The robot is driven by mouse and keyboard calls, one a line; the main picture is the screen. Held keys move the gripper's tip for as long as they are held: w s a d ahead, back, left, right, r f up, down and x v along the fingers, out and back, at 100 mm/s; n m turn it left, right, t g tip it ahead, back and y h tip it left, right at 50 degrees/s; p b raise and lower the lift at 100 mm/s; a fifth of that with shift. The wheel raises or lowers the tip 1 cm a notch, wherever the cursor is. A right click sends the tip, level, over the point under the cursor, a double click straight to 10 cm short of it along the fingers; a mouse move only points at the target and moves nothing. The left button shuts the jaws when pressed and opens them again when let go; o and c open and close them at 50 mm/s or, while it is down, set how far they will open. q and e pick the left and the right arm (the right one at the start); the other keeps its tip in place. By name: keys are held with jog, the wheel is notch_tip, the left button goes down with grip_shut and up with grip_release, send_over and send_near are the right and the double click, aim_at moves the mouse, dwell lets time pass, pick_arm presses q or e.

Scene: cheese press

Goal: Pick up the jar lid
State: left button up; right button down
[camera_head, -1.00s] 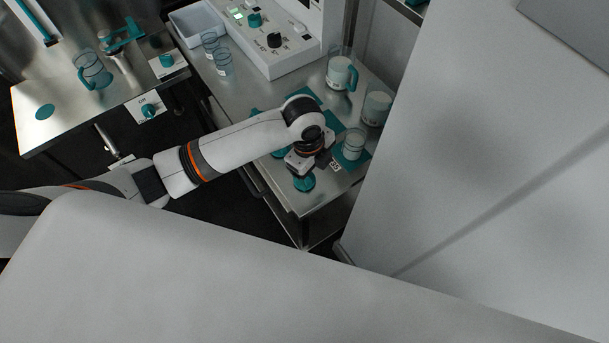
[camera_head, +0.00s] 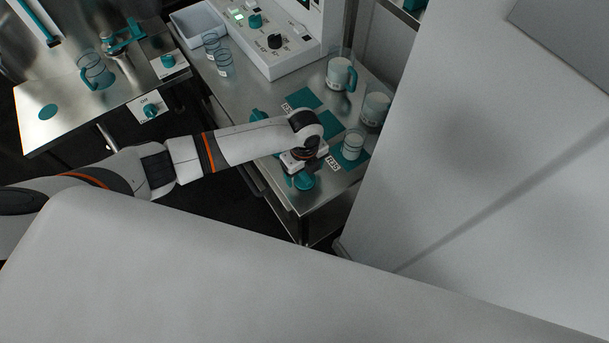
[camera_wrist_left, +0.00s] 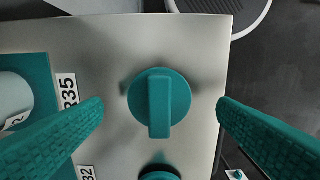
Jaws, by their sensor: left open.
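A teal jar lid (camera_head: 304,182) with a raised bar handle lies on the steel table near its front corner. In the left wrist view the lid (camera_wrist_left: 158,103) is centred between my fingers, with its handle pointing down the picture. My left gripper (camera_wrist_left: 161,104) is open above the lid, one teal finger on each side, with a gap to both. In the head view my left gripper (camera_head: 302,168) partly covers the lid. A second teal lid (camera_wrist_left: 159,173) is cut off at the bottom of the wrist view. My right gripper is not in view.
A jar with white contents (camera_head: 352,146) stands on a teal mat beside the gripper. Further jars (camera_head: 341,74) and (camera_head: 375,108) stand behind. Another teal lid (camera_head: 258,115) lies near the table's left edge. A white control box (camera_head: 280,48) is at the back.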

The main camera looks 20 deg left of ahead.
aim_at(303, 180)
pick_arm(q)
jog(key=shift+f, duration=1.25)
jog(key=c, duration=1.1)
jog(key=shift+o, duration=0.2)
